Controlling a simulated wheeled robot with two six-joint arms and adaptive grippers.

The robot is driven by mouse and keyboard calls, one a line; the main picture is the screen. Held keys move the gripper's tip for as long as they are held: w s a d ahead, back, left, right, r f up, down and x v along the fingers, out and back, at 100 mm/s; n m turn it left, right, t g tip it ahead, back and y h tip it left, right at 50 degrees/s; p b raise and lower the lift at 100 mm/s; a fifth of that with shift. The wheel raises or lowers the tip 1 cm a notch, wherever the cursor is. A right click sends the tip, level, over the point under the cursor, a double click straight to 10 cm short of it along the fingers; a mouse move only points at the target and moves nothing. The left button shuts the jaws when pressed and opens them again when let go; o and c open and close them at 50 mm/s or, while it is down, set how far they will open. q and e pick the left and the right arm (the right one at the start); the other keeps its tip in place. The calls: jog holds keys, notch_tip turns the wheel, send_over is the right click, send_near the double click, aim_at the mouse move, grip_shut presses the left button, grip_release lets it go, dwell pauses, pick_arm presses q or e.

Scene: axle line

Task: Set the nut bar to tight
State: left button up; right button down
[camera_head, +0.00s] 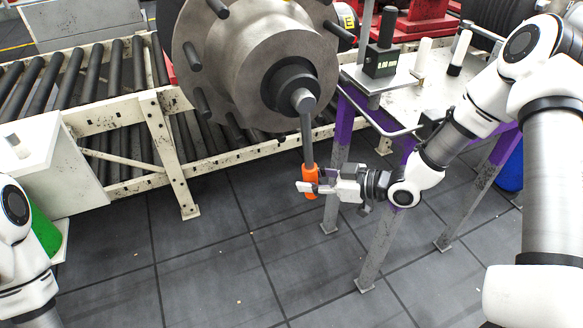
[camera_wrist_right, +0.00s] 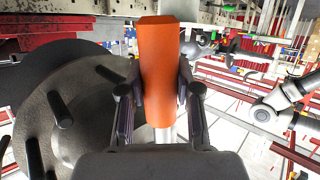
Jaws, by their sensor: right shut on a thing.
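The nut bar (camera_head: 307,142) hangs almost straight down from the nut at the centre of the large grey hub (camera_head: 235,75). Its lower end has an orange grip (camera_head: 310,177). My right gripper (camera_head: 318,187) is shut on the orange grip, coming in from the right. In the right wrist view the orange grip (camera_wrist_right: 160,70) stands between the two fingers, with the hub (camera_wrist_right: 75,100) and its dark studs to the left. My left arm shows at the lower left edge of the head view, but its gripper is out of view.
A roller conveyor (camera_head: 85,80) runs behind and left of the hub. The floor in front is clear.

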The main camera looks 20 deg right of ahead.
jog(key=d+r+n+g+h+p, duration=0.1)
jog(key=d+r+n+h+p, duration=0.1)
jog(key=d+p, duration=0.5)
jog(key=shift+w+d+r+h+p, duration=0.3)
jog(key=shift+d+h+p, duration=0.1)
jog(key=shift+h+p, duration=0.35)
jog(key=c, duration=1)
grip_release()
jog(key=shift+o, duration=1.1)
jog(key=shift+s+d, duration=0.1)
